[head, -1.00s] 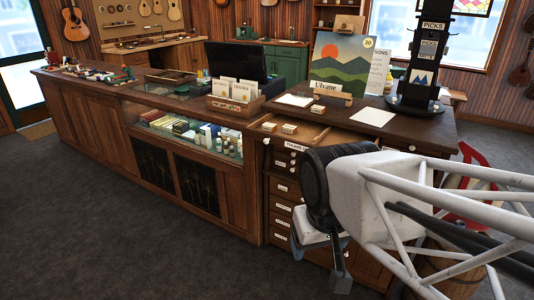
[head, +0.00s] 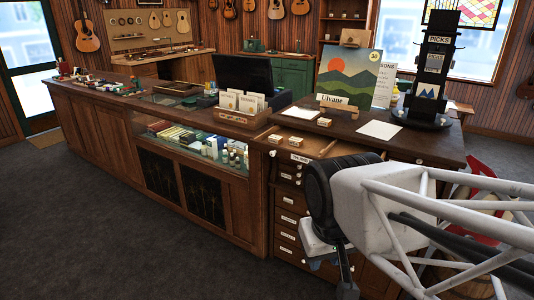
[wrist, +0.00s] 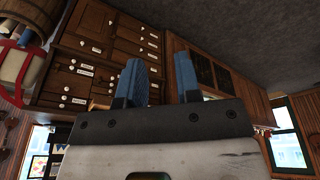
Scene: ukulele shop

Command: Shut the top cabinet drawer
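The wooden cabinet (head: 286,218) has a column of labelled drawers with pale knobs. Its top drawer (head: 299,157) appears pulled out, its light wooden inside partly showing below the countertop. My arm covers its right part.
The countertop (head: 350,142) above holds small boxes, papers, a landscape picture (head: 346,75) and a dark display stand (head: 433,65). A glass-fronted counter (head: 195,150) runs left. A barrel (wrist: 25,15) and a red-and-white item (wrist: 14,55) stand beside the cabinet. The grey floor (head: 80,220) is clear.

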